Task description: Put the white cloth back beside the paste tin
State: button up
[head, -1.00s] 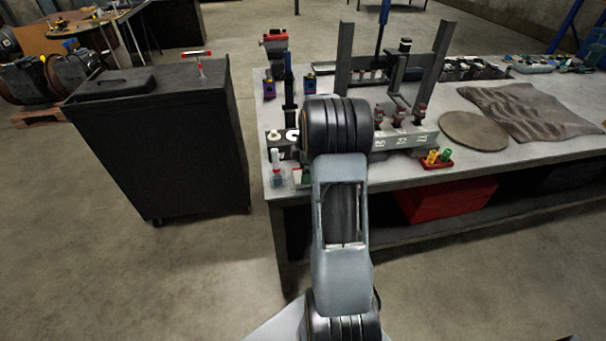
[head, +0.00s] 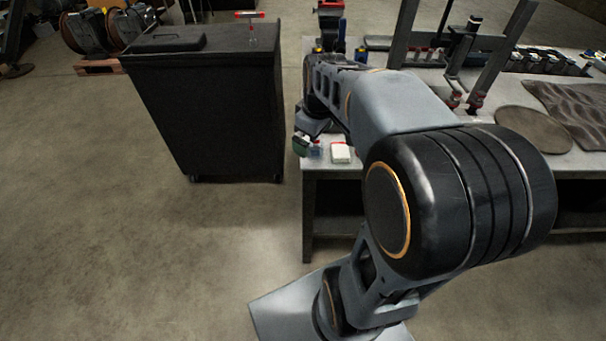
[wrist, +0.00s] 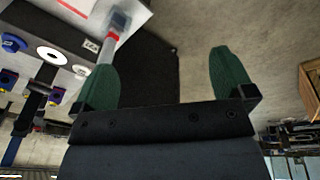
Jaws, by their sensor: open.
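My gripper (wrist: 163,62) is open, with its two green fingers spread and nothing held between them. In the head view my gripper (head: 302,145) hangs at the left front corner of the bench, partly hidden by my arm. A small white block-like item (head: 341,153) lies on that corner, to the right of the gripper; it may be the folded white cloth, but I cannot tell. A clear tube with a red band (wrist: 112,38) and a bluish base stands by the left finger in the wrist view. I cannot make out the paste tin.
The grey bench (head: 333,172) carries a fixture with tall uprights (head: 402,30), a round brown mat (head: 533,128) and a dark wrinkled mat (head: 575,105). A black cabinet (head: 215,110) stands left of the bench with a gap between. The floor in front is clear.

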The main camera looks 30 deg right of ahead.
jog(key=s+a+f+m+t, duration=0.1)
jog(key=s+a+m, duration=0.5)
jog(key=s+a, duration=0.2)
jog(key=shift+s+a+f+t, duration=0.15)
jog(key=shift+s+f+t, duration=0.25)
jog(key=shift+s, duration=0.6)
